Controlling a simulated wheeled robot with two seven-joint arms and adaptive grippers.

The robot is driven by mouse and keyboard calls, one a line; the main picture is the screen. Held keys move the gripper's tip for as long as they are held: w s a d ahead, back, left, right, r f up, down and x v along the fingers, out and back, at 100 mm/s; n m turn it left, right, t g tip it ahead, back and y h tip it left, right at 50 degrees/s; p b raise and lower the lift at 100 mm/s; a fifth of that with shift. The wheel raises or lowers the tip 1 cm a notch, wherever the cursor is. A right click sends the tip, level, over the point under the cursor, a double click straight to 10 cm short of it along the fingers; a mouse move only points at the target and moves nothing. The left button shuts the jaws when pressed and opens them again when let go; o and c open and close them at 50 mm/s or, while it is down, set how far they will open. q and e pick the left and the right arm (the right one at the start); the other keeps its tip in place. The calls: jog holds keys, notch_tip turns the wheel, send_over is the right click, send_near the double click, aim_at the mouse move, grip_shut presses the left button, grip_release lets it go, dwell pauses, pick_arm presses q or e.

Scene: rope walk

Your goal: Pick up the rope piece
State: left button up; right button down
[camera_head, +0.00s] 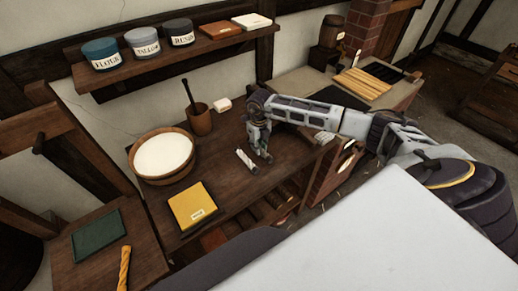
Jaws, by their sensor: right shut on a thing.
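A short, pale rope piece (245,160) is at the right-hand part of the dark wooden workbench (225,185), slanting down to the right. My right gripper (262,156) points down at it from above and is shut on it, low over the bench top. The fingers hide part of where they meet the piece, and I cannot tell whether it still touches the wood. My left gripper is not in view.
A bowl of white stuff (163,155), a brown cup with a stick (200,122), a white block (222,105) and a yellow book (192,205) stand on the bench. A shelf with jars (143,42) hangs behind. A twisted yellow piece (125,268) and green book (96,236) lie lower left.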

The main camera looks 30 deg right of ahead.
notch_tip(320, 180, up, 8)
jog(key=shift+r+b, duration=0.2)
jog(key=shift+b, duration=0.55)
